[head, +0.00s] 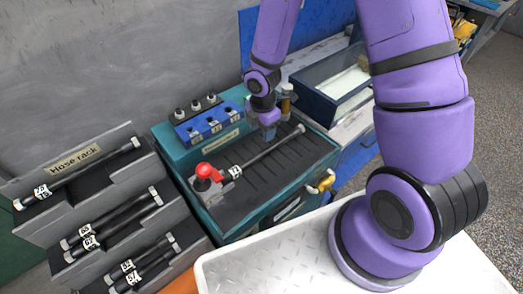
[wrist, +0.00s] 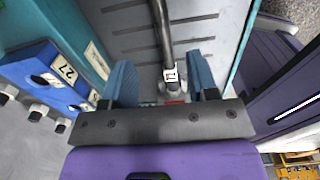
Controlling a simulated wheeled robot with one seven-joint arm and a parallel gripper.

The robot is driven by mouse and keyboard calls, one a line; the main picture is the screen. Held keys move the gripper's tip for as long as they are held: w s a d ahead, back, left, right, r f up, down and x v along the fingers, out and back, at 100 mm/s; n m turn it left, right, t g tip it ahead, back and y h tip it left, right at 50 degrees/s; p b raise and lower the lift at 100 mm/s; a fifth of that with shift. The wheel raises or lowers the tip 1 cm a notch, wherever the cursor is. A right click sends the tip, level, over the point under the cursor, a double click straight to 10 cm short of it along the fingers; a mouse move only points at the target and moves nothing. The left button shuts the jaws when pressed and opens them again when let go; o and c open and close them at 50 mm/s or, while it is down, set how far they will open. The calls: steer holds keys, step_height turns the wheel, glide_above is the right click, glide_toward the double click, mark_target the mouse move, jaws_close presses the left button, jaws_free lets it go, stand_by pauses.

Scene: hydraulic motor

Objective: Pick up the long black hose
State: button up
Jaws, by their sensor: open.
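A black hose (head: 268,150) with metal end fittings and a white tag lies across the dark ribbed top of the teal machine (head: 228,220). Its near end is beside a red knob (head: 205,172). My gripper (head: 268,132) is over the machine top, close to the hose. In the wrist view my gripper (wrist: 163,80) is open, with one blue finger on each side of the hose (wrist: 163,35). The tagged end shows between the fingers. I cannot tell whether the fingers touch the hose or stay above it.
A grey hose rack (head: 75,160) at left holds several tagged black hoses, including a long one on top (head: 75,174). A blue block (head: 212,124) with round holes stands behind the hose. A glass-topped blue case (head: 330,78) and a brass fitting (head: 325,181) are at right.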

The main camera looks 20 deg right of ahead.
mark_target(263, 152)
steer(key=shift+d+f, duration=0.1)
steer(key=shift+f, duration=5.3)
steer(key=shift+c, duration=0.3)
jaws_close()
